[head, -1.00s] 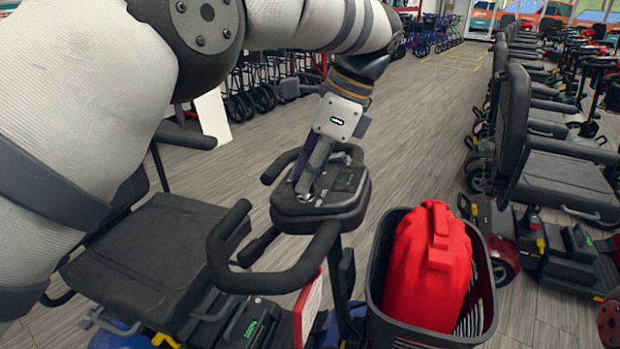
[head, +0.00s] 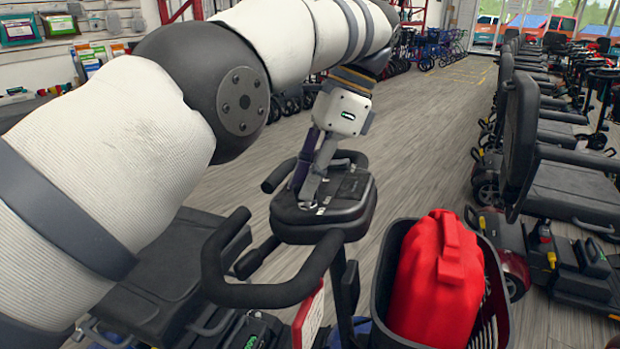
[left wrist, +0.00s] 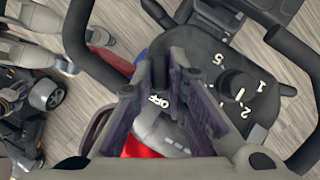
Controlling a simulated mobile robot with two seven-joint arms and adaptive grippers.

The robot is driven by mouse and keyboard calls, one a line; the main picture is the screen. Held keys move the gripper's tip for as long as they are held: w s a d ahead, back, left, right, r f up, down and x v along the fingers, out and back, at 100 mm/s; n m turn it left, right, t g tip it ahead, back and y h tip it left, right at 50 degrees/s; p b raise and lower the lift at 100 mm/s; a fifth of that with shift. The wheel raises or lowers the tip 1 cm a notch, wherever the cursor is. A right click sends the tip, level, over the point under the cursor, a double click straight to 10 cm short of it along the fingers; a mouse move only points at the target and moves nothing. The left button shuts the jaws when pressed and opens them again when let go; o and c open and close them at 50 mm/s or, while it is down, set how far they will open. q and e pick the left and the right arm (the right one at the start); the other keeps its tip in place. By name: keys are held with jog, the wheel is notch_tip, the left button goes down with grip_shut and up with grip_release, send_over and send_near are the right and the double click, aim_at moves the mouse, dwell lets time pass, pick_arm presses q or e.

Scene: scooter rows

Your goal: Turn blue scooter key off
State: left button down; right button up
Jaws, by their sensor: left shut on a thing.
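The scooter's black console (head: 343,200) stands at the middle of the head view, with black looped handlebars (head: 268,290). Only a little blue bodywork shows low down. My left gripper (head: 306,198) points down onto the console's left part, its fingertips at the surface. In the left wrist view, its purple-grey fingers (left wrist: 160,76) are closed around a small black key (left wrist: 160,67). White "OFF" lettering shows close by, between the fingers. The key's exact turn is hard to tell. A numbered dial (left wrist: 238,86) sits to the right. My right gripper is not in view.
A black seat (head: 150,270) lies left of the handlebars. More scooters (head: 560,180) line the right side. Grey floor (head: 425,140) is clear between the rows.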

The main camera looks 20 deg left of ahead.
pick_arm(q)
jog(key=c, duration=1.6)
grip_release()
